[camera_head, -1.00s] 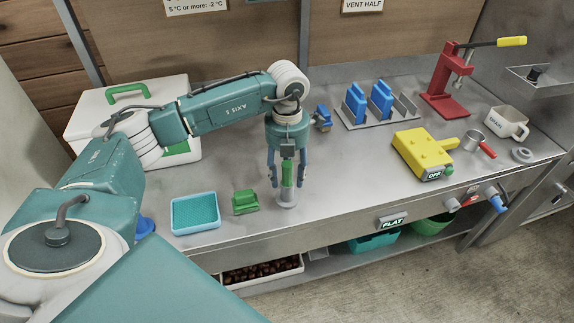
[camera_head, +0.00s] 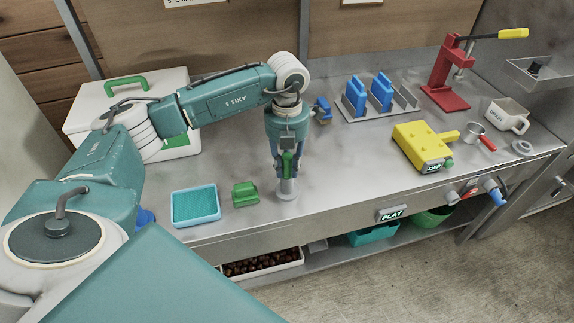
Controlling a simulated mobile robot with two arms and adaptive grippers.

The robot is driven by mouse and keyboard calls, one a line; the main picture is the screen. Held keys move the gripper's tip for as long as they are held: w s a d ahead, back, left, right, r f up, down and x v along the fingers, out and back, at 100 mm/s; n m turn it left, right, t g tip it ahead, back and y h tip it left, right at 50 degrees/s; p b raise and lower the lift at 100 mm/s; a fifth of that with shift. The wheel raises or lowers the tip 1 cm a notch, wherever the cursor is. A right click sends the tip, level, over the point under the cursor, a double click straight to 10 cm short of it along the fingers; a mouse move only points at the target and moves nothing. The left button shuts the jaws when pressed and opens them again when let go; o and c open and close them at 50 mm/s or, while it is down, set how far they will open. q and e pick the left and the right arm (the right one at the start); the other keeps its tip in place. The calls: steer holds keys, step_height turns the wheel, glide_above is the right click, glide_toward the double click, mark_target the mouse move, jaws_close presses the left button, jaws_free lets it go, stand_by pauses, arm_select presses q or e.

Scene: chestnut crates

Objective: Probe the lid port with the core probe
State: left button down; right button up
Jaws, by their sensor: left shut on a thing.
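The core probe, with a green handle (camera_head: 287,163), stands upright in a small grey holder (camera_head: 287,194) near the front of the counter. My left gripper (camera_head: 287,173) points down from above and is shut on the green handle. The probe's lower part is hidden in the holder. A white box (camera_head: 90,125) with a green handle on its lid (camera_head: 127,88) stands at the back left. My left arm passes in front of it and hides part of the lid; I cannot make out a port on it. My right gripper is not in view.
A green block-like item (camera_head: 245,194) and a blue tray (camera_head: 195,206) lie left of the holder. A rack with blue pieces (camera_head: 376,104), a yellow box marked OFF (camera_head: 421,146) and a red press (camera_head: 446,90) stand to the right. The counter between holder and yellow box is clear.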

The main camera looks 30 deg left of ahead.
arm_select(q)
steer(key=shift+r+p, duration=0.35)
steer(key=shift+r, duration=0.25)
steer(key=c, duration=2.3)
jaws_free()
jaws_close()
steer(key=shift+r, duration=0.1)
steer(key=shift+r+p, duration=1.9)
steer(key=shift+r, duration=1.15)
